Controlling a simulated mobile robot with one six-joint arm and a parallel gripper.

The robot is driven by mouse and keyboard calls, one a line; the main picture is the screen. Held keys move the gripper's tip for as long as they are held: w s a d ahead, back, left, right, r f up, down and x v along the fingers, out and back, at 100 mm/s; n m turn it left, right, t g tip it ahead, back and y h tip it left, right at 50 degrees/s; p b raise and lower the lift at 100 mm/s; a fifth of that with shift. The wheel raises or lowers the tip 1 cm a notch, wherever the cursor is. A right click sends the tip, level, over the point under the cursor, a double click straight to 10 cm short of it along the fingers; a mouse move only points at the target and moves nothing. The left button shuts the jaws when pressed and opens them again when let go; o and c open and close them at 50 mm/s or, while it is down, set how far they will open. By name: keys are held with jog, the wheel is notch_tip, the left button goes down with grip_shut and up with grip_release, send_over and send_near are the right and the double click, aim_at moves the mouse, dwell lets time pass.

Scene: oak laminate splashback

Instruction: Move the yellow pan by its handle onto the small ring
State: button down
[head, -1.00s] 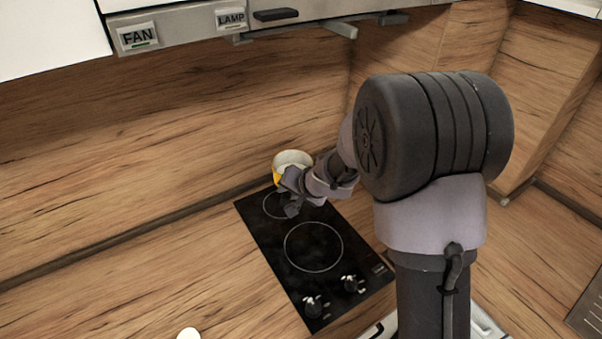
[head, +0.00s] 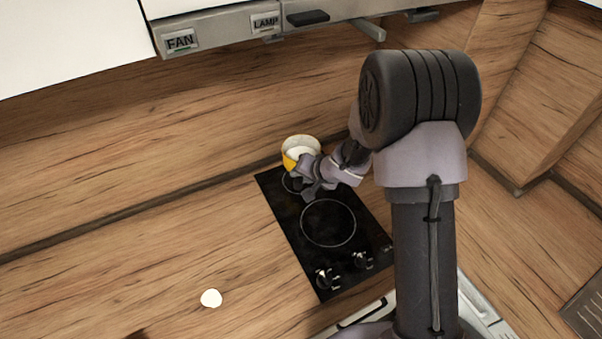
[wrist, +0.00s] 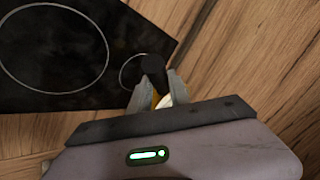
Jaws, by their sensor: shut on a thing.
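The yellow pan (head: 289,162), with a pale inside, is at the far end of the black hob in the head view. The small ring (head: 288,184) is the hob's far ring, partly covered by my gripper and just nearer than the pan. My gripper (head: 308,180) is shut on the pan's handle. In the wrist view, the dark handle end (wrist: 152,66) shows between the fingertips, with slivers of yellow and white behind them. An arc of the small ring (wrist: 123,73) shows beside the fingers. I cannot tell whether the pan touches the hob.
The large ring (head: 328,240) is nearer on the hob, with two knobs (head: 326,278) at its front. The wooden splashback (head: 200,130) rises behind. A hood with FAN and LAMP labels (head: 265,24) hangs above. A whitish round thing (head: 211,298) lies on the left counter, otherwise mostly clear.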

notch_tip(320, 180, down, 6)
jog(key=b, duration=0.4)
jog(key=shift+f, duration=0.85)
dwell(1.3)
jog(key=c, duration=1.1)
grip_release()
jog(key=s+b, duration=0.1)
jog(key=s, duration=0.1)
jog(key=s+b, duration=0.1)
jog(key=s, duration=0.1)
jog(key=s+a+b, duration=0.1)
jog(key=s, duration=0.2)
